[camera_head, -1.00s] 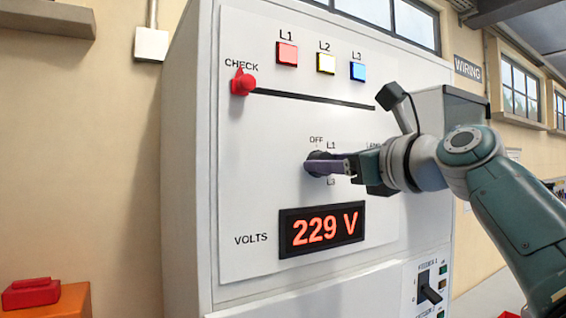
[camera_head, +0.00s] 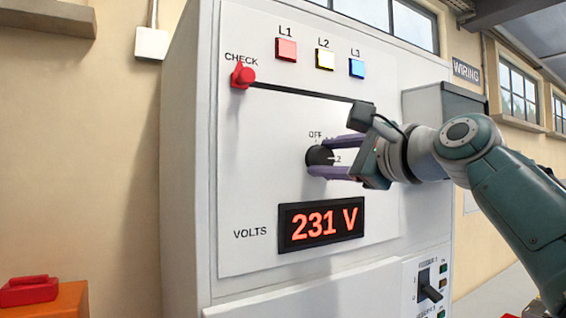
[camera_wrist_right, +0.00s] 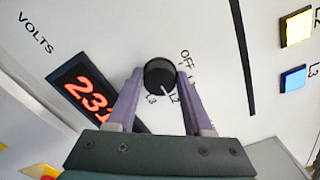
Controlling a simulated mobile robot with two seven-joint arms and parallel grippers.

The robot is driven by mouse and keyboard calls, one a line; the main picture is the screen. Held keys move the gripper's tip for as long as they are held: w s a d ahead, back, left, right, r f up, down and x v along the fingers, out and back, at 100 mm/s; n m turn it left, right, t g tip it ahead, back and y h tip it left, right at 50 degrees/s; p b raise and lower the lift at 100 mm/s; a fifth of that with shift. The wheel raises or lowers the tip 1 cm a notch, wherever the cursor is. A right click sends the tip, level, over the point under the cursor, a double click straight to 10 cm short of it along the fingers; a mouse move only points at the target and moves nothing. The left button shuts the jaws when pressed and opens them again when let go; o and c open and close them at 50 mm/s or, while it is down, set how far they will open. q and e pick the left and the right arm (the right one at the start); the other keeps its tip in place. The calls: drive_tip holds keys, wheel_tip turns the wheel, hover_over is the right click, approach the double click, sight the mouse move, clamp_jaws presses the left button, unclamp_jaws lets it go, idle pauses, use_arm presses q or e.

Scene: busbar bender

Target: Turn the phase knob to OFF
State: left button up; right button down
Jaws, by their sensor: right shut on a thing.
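The black round phase knob (camera_head: 319,156) sits on the white cabinet panel, below the OFF label. It also shows in the wrist view (camera_wrist_right: 158,76), where its white pointer line points towards L2. My right gripper (camera_head: 318,158) has its purple fingers on either side of the knob, one above and one below in the head view. The wrist view shows the fingers (camera_wrist_right: 159,73) closed on the knob's two sides. The L1 label is largely hidden by the upper finger in the head view. My left gripper is in neither view.
The red display (camera_head: 321,224) below the knob reads 231 V. A red CHECK knob (camera_head: 242,76) and red, yellow and blue lamps (camera_head: 325,61) are above. A feeder switch (camera_head: 430,290) is at the lower right. Free panel lies left of the knob.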

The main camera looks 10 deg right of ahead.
drive_tip(key=n+b, duration=0.1)
drive_tip(key=n, duration=0.3)
drive_tip(key=shift+a+f+n+b, duration=0.1)
drive_tip(key=shift+f+n+b, duration=0.05)
drive_tip(key=shift+n+b, duration=0.2)
drive_tip(key=n+b, duration=0.2)
drive_tip(key=n, duration=0.2)
drive_tip(key=shift+n, duration=0.25)
drive_tip(key=n+b, duration=0.2)
drive_tip(key=n, duration=0.2)
drive_tip(key=shift+f+n, duration=0.15)
drive_tip(key=shift+n, duration=0.15)
drive_tip(key=n+b, duration=0.1)
drive_tip(key=n, duration=0.2)
drive_tip(key=shift+n, duration=0.5)
drive_tip(key=shift+c, duration=1.4)
unclamp_jaws()
drive_tip(key=shift+s, duration=0.1)
